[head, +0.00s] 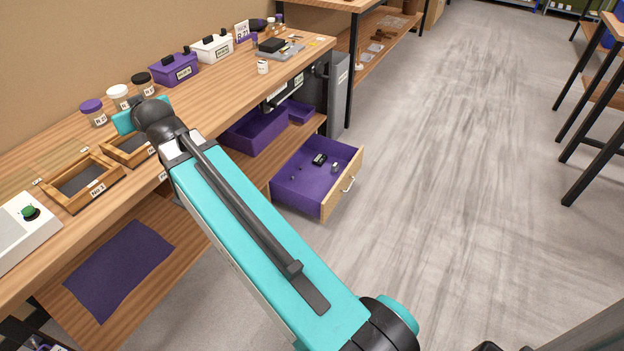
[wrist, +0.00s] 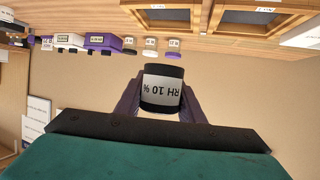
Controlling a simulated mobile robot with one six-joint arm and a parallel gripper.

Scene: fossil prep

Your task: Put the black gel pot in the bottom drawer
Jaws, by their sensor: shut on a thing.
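In the wrist view, which shows the room upside down, my gripper (wrist: 161,97) is shut on a black pot (wrist: 163,74) with a white label reading RH 10 %. Its two dark fingers press on either side of it. An open drawer (head: 343,194) with a wooden front, a metal handle and purple lining is pulled out low below the bench. Several small dark and grey items lie inside.
On the bench stand purple-lidded (head: 93,112), white-lidded (head: 118,96) and black-lidded jars (head: 143,84), a purple box (head: 175,69), a white box (head: 211,47) and wooden trays (head: 84,183). A purple bin (head: 255,135) sits on the lower shelf. The floor right of the drawer is clear.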

